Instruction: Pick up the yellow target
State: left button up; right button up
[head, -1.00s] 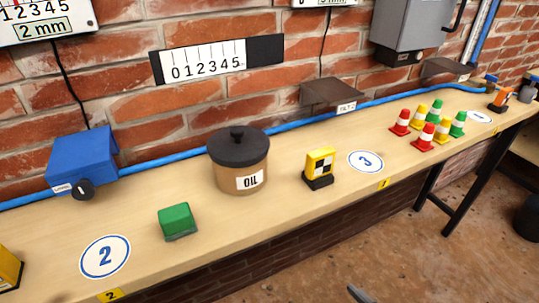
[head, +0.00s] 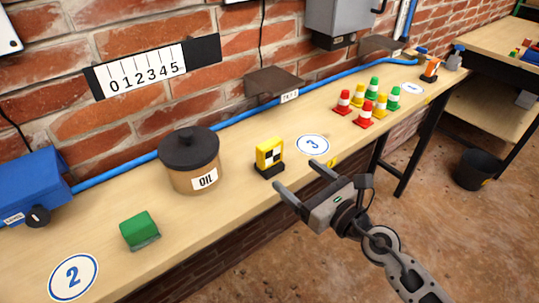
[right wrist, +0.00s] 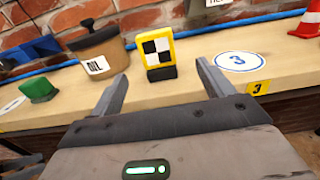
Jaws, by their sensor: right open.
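The yellow target (head: 269,152) has a black and white checker face and a black base. It stands upright on the wooden bench (head: 225,208), between the oil pot and the round number 3 marker. My right gripper (head: 302,174) is open and empty, just off the bench's front edge, in front of and a little right of the target. In the right wrist view the target (right wrist: 158,50) shows beyond and between the two open fingers (right wrist: 165,85), apart from them.
The brown oil pot (head: 190,165) with a black lid stands left of the target, and a green block (head: 140,230) farther left. Small cones (head: 364,115) stand to the right. A blue hose (head: 320,87) runs along the wall. The number 3 marker (head: 313,145) lies flat.

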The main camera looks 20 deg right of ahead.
aim_at(274, 156)
jog(key=x, duration=0.6)
jog(key=shift+w+a+p, duration=0.15)
jog(key=shift+w+p, duration=0.2)
jog(key=shift+a+x, duration=0.2)
jog(key=shift+x, duration=2.4)
jog(key=shift+r, duration=0.1)
jog(key=c, duration=1.2)
